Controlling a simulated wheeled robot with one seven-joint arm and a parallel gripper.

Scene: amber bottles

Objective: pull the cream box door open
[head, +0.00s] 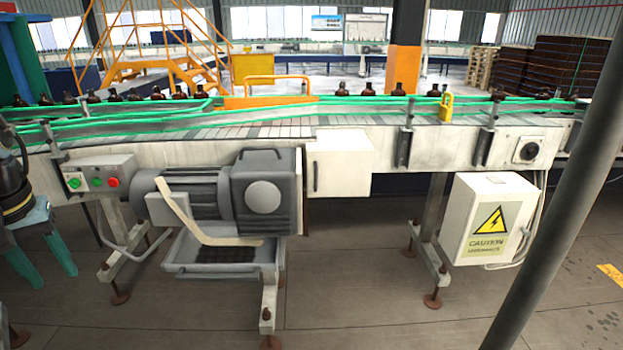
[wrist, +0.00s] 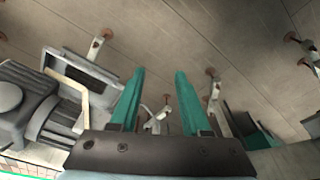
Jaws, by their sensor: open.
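The cream box (head: 340,163) is mounted on the front of the conveyor, just right of the grey motor, in the head view. Its front door looks closed and flat, with a thin dark upright handle (head: 315,177) near its left edge. I cannot make out this box in the wrist view. My gripper (head: 55,280) is at the far left of the head view, well left of the box, with teal fingers pointing down. In the wrist view my gripper (wrist: 160,72) shows both teal fingers apart with nothing between them.
The grey motor (head: 262,195) and a tray (head: 222,270) under it stand between my gripper and the box. A cream caution box (head: 490,215) hangs at right. Amber bottles (head: 368,89) line the conveyor. A grey pole (head: 560,200) crosses the right side. The front floor is clear.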

